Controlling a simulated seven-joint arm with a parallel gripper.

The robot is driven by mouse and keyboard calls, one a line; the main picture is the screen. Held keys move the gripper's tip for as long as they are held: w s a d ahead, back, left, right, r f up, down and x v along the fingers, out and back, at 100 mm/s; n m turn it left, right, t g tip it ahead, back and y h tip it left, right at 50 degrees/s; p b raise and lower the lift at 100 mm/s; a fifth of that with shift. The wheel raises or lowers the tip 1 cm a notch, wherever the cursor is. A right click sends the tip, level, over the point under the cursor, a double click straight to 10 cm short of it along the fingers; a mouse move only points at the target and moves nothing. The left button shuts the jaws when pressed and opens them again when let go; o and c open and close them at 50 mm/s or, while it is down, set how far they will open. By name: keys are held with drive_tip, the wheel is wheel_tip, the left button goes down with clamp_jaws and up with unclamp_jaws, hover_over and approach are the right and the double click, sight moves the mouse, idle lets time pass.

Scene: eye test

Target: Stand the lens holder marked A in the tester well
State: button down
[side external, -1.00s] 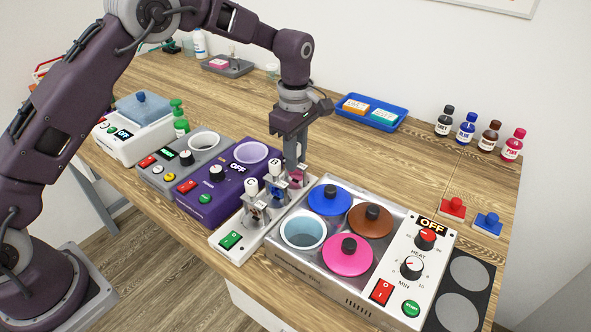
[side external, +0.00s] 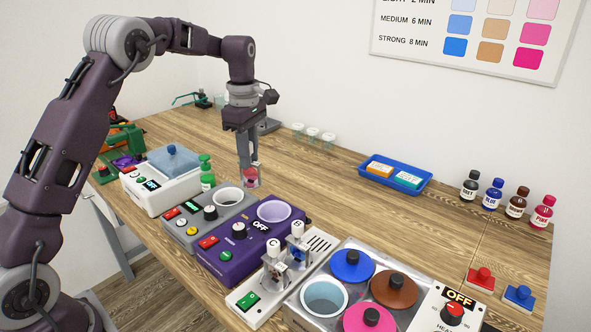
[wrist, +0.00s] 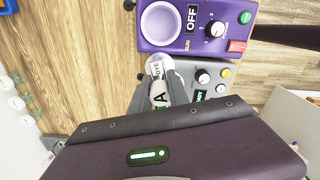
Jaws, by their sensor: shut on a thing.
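My gripper (side external: 249,165) is shut on the lens holder marked A (wrist: 158,96), whose white grip shows its letter in the wrist view. A pink lens (side external: 251,178) hangs below the fingers in the side view. The grey unit (side external: 186,229) has a white-rimmed well (side external: 229,194) and a lit green display; I take it to be the tester. The holder is up beside the far rim of this well, apparently not inside it. In the wrist view the fingers and holder partly cover the well; the holder's lower end is hidden.
The purple unit (side external: 240,245) with its own well (side external: 274,211) adjoins the grey one. A white rack (side external: 318,246) holds holders C (side external: 275,264) and B (side external: 297,243). A white unit with a blue lid (side external: 173,160) stands left. The table behind is mostly clear.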

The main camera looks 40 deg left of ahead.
drive_tip(key=s+a+n, duration=0.1)
drive_tip(key=s+a, duration=0.2)
drive_tip(key=a, duration=0.4)
drive_tip(key=shift+w+d+f, duration=0.1)
drive_tip(key=shift+f, duration=2.35)
drive_tip(key=shift+w+d+f, duration=0.1)
drive_tip(key=shift+f, duration=2.3)
drive_tip(key=shift+f, duration=0.25)
drive_tip(key=c, duration=0.9)
unclamp_jaws()
drive_tip(key=shift+o, duration=0.2)
drive_tip(key=shift+r, duration=0.1)
wheel_tip(320, 180, up, 6)
drive_tip(key=shift+f, duration=0.1)
